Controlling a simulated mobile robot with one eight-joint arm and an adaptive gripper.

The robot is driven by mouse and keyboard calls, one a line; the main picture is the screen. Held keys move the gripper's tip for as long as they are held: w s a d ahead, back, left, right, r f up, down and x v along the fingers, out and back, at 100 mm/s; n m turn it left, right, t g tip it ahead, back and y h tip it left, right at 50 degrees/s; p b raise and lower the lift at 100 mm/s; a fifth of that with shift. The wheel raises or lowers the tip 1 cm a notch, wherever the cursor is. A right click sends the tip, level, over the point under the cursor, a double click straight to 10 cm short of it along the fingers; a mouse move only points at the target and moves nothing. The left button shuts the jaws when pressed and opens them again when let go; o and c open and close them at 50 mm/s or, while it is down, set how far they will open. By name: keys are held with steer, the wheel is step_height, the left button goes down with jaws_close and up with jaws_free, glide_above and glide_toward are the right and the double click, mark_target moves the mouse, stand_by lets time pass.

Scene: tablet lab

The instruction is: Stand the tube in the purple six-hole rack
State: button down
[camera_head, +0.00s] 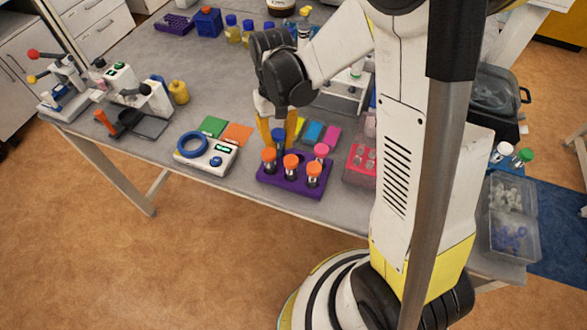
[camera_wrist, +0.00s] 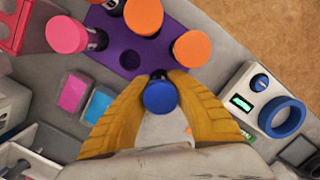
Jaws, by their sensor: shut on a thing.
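The purple rack (camera_head: 292,186) stands near the table's front edge and also shows at the top of the wrist view (camera_wrist: 112,45). It holds several capped tubes, orange-capped ones (camera_head: 291,162) and a pink-capped one (camera_head: 321,150). One empty hole (camera_wrist: 130,59) shows between the caps. My gripper (camera_head: 278,139) points down at the rack's back left corner. Its yellow fingers are shut on a blue-capped tube (camera_wrist: 160,97), seen from above its cap; the cap also shows in the head view (camera_head: 278,134). The tube's lower end is hidden, so I cannot tell whether it is inside a hole.
A white device with a blue ring (camera_head: 207,152) stands left of the rack. Coloured pads (camera_head: 314,132) lie behind it. A pink rack (camera_head: 361,164) stands close on the right, a white rack (camera_head: 345,92) behind. Bare table lies at the front left.

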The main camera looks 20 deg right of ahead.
steer(key=shift+f+b, duration=0.35)
steer(key=shift+f, duration=0.05)
steer(key=c, duration=1.3)
jaws_free()
steer(key=shift+r, duration=0.1)
step_height(320, 180, up, 12)
steer(key=w, duration=0.2)
steer(key=shift+d, duration=0.3)
